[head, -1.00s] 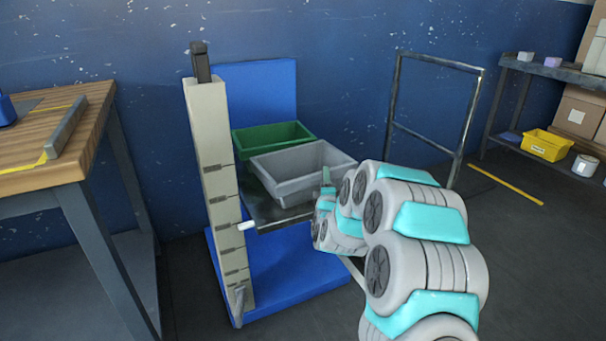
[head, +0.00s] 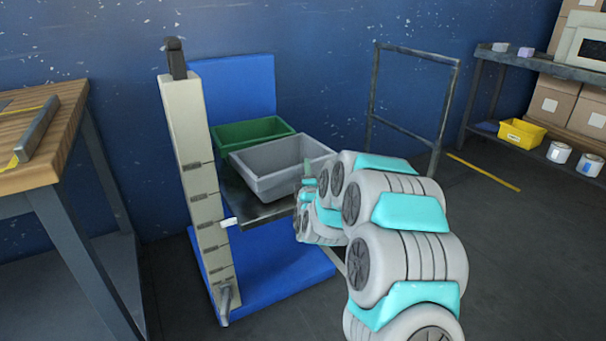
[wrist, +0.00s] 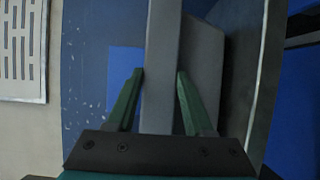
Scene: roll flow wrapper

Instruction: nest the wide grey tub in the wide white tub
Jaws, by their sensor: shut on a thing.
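The wide grey tub (head: 268,185) is upright at the lift's platform, in front of a green tub; I cannot tell whether it rests on the platform or is slightly above it. My gripper (head: 309,173) is at its near right side, partly hidden by my arm. In the wrist view my gripper (wrist: 160,78) has its two green fingers on either side of the tub's grey wall (wrist: 161,45), shut on it. The tub's inside looks empty where it shows. I cannot make out the wide white tub in either view.
The green tub (head: 232,133) stands behind the grey one on the lift's dark platform (head: 250,213). The lift's beige post (head: 190,175) rises close on the left. A wooden-topped bench (head: 45,140) is far left, a metal frame (head: 413,105) and shelf (head: 540,70) right. Floor between is clear.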

